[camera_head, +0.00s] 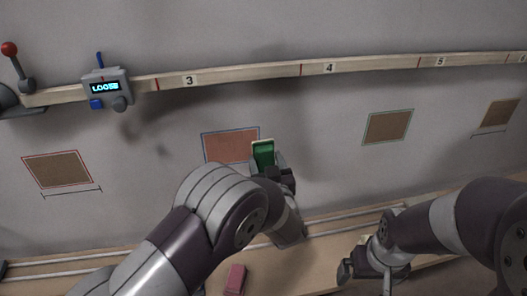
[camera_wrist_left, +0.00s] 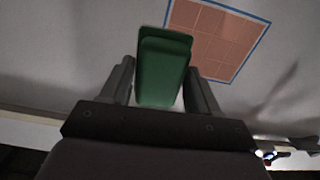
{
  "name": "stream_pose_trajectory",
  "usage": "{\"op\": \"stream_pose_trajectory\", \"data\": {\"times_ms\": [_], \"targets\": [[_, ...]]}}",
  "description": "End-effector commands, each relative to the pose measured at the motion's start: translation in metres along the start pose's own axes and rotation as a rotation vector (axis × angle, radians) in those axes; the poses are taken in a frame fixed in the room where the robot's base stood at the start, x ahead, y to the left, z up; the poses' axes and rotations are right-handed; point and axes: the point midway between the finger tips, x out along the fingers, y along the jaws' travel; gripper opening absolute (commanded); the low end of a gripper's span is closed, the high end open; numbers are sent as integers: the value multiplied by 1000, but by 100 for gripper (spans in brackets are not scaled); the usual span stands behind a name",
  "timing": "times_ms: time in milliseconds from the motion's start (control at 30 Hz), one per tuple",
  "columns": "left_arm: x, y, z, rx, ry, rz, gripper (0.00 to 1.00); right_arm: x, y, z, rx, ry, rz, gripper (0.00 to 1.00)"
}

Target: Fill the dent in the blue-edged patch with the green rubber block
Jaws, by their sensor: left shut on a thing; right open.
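The blue-edged patch (camera_head: 228,146) is a reddish-brown rectangle on the grey hull wall, below the rail near mark 3. It also shows in the left wrist view (camera_wrist_left: 214,38) with a grid of lines on it. My left gripper (camera_head: 266,168) is shut on the green rubber block (camera_head: 263,153), just in front of the patch's right edge. In the left wrist view the block (camera_wrist_left: 162,70) sits between the two fingers and overlaps the patch's left side. I cannot tell whether it touches the wall. No dent can be made out. My right gripper (camera_head: 371,262) is open, low over the bench.
A numbered wooden rail (camera_head: 260,75) crosses the wall, carrying a box (camera_head: 107,88) whose display reads "LOOSE". A red-knobbed lever (camera_head: 13,62) stands at left. Other patches are red-edged (camera_head: 58,169) and green-edged (camera_head: 387,127). A pink block (camera_head: 235,279) lies on the bench (camera_head: 323,245).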

Motion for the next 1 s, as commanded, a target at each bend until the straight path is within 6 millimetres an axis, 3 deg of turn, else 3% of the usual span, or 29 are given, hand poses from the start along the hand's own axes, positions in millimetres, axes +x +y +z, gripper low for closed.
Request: {"op": "stream_pose_trajectory", "data": {"times_ms": [367, 700, 1000], "targets": [[-8, 0, -1, 0, 0, 0, 34, -3, 0, 0, 0, 0, 0, 100], [-52, 0, -1, 0, 0, 1, 34, -15, 0, -2, 0, 0, 0, 100], [-55, 0, 0, 0, 0, -1, 34, -15, 0, -2, 0, 0, 0, 100]]}}
